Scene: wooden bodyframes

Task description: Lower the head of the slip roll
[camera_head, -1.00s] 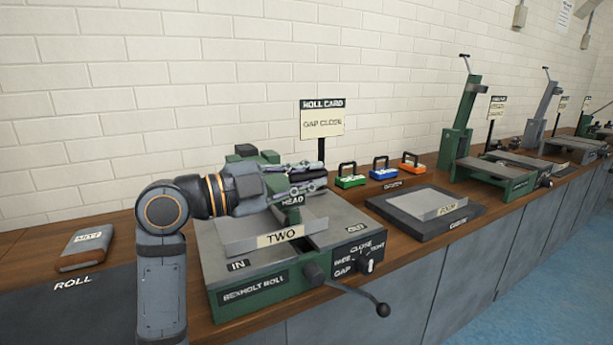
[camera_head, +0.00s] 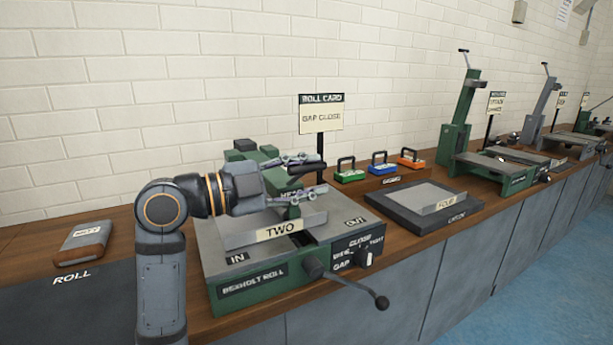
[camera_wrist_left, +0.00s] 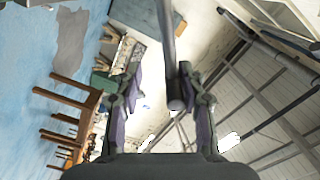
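The slip roll (camera_head: 255,284) is a green and grey machine with a crank at its front right. Its raised green upper part (camera_head: 242,148) is the head, whose label is mostly covered by my gripper. A metal piece marked TWO (camera_head: 279,231) lies on its top. My left gripper (camera_head: 308,174) is open, with one finger above and one below a black bar (camera_head: 307,169) at the head. In the left wrist view a dark bar (camera_wrist_left: 169,55) lies between the spread fingers, nearer the right one; contact there is unclear. My right gripper is not in view.
A roll card (camera_head: 321,112) on a post stands behind the slip roll. Green, blue and orange handled blocks (camera_head: 379,164) are to the right, beside a dark plate (camera_head: 405,220) bearing another metal piece. A grey box (camera_head: 83,240) sits at left. More machines line the bench.

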